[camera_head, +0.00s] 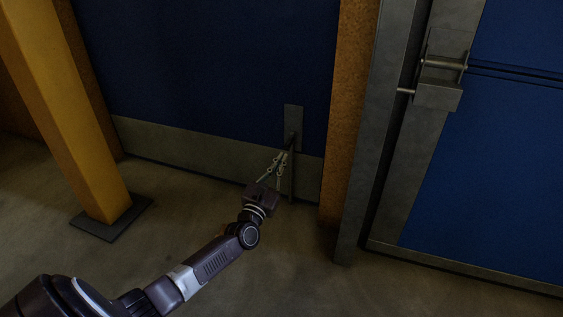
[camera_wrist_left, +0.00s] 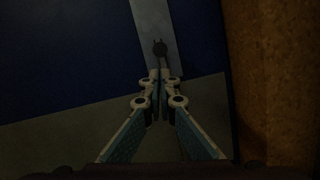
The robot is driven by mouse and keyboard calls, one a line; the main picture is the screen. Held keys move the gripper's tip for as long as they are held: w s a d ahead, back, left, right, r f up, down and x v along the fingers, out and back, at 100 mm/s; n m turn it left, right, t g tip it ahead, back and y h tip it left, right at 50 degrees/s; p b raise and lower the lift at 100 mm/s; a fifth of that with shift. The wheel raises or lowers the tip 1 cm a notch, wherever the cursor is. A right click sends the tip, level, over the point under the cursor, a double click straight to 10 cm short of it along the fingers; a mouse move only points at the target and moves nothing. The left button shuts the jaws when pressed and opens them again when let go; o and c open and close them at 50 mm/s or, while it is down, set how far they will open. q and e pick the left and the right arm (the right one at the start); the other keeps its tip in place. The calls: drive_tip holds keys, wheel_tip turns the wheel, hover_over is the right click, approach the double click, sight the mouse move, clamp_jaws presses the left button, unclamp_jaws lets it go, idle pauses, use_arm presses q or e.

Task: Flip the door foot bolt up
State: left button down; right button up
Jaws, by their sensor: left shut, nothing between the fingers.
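The door foot bolt (camera_head: 292,130) is a grey upright plate with a dark knob and a thin rod, low on the dark blue door (camera_head: 215,65). My left gripper (camera_head: 285,154) is shut and empty, with its fingertips just below the knob. In the left wrist view the closed fingertips (camera_wrist_left: 160,73) are at the thin rod under the knob (camera_wrist_left: 160,48). I cannot tell whether they touch it. The fingers partly hide the bolt's lower part. My right gripper is not in view.
A yellow post (camera_head: 75,100) on a dark base plate stands at the left. A rusty orange post (camera_head: 347,120) stands close to the right of the bolt. Farther right is a blue panel with a grey frame and a latch (camera_head: 440,75). The floor in front is clear.

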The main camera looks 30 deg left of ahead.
use_arm(q)
drive_tip(key=shift+d+r, duration=0.1)
drive_tip(key=shift+r, duration=0.5)
wheel_tip(320, 180, up, 3)
drive_tip(key=shift+f+p, duration=0.15)
drive_tip(key=shift+p, duration=0.8)
